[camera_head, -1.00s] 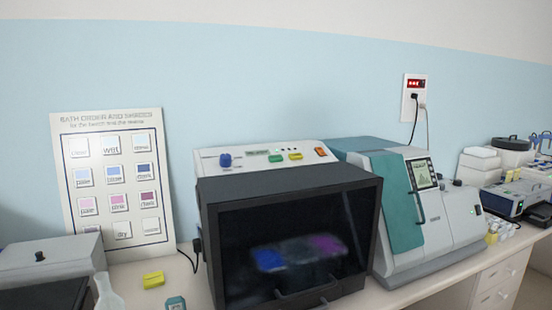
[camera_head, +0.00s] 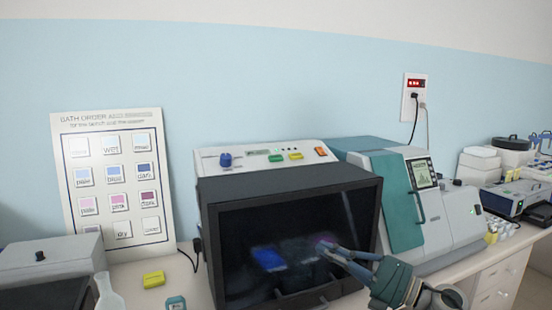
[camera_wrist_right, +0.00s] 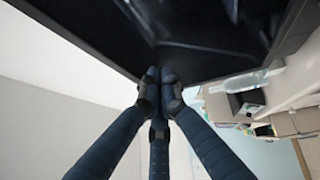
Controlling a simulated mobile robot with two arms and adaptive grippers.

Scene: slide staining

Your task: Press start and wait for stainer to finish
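The stainer (camera_head: 285,192) is a dark box with a glass front door and a pale control panel (camera_head: 240,153) along its top. The panel has a blue knob (camera_head: 225,160), a small display, a green button (camera_head: 275,158), a yellow button (camera_head: 295,156) and an orange switch (camera_head: 320,151). A blue bath (camera_head: 268,259) shows dimly through the glass; a purple one is mostly covered by my gripper. My right gripper (camera_head: 324,246) is in front of the lower right of the door, below the panel. Its fingertips meet in the right wrist view (camera_wrist_right: 160,76), with nothing seen between them. My left gripper is out of view.
A teal and grey machine (camera_head: 405,200) with a screen stands close on the right. A bath order chart (camera_head: 110,185) leans on the wall at left. A yellow block (camera_head: 154,279) and a clear bottle (camera_head: 107,292) are on the bench at left.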

